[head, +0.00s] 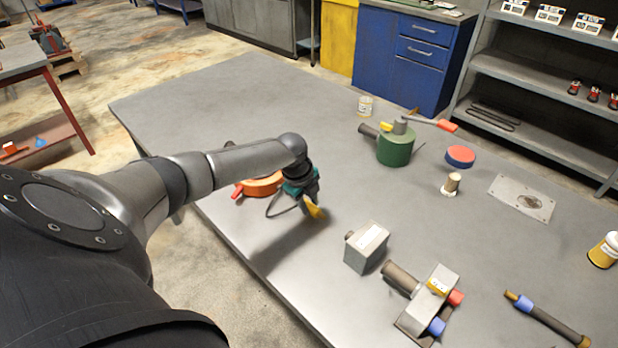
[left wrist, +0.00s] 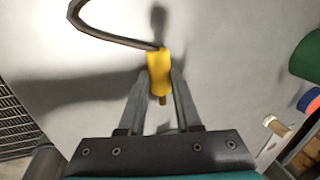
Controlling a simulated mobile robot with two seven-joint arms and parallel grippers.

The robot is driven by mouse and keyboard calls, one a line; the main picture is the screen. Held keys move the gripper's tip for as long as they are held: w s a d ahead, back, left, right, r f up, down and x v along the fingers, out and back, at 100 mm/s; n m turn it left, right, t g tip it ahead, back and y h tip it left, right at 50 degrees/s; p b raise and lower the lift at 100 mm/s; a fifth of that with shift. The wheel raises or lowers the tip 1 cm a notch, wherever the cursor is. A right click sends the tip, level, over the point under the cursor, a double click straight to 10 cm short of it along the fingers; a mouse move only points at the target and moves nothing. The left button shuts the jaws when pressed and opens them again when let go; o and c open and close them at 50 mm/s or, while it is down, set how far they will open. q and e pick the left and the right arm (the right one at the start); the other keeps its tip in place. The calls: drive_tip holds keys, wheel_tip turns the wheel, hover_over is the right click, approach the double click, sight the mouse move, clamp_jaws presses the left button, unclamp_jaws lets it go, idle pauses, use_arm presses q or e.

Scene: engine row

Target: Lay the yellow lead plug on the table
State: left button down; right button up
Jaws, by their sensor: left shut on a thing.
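My left gripper (head: 311,200) is shut on the yellow lead plug (head: 317,212) over the grey table (head: 210,95). In the left wrist view the plug (left wrist: 159,70) sits between the two fingertips (left wrist: 160,80). A dark cable (left wrist: 112,39) runs from the plug's far end and curves left; in the head view the cable (head: 270,213) loops beside the gripper. The plug's shadow falls on the table, and it appears to be held a little above the surface. My right gripper is not in view.
An orange round thing (head: 262,186) lies behind my left wrist. A grey box (head: 366,246) and a grey block with red and blue ends (head: 430,300) stand to the right. A green cylinder (head: 396,149) stands farther back. The table's far left is clear.

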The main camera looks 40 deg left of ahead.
use_arm(q)
drive_tip(key=shift+f+b, duration=0.65)
drive_tip(key=shift+f, duration=0.3)
drive_tip(key=c, duration=0.5)
unclamp_jaws()
drive_tip(key=shift+r, duration=0.1)
drive_tip(key=p+v, duration=0.2)
drive_tip(key=v, duration=1.3)
drive_tip(key=shift+r+p, duration=0.15)
drive_tip(key=shift+p, duration=0.2)
drive_tip(key=shift+s, duration=0.1)
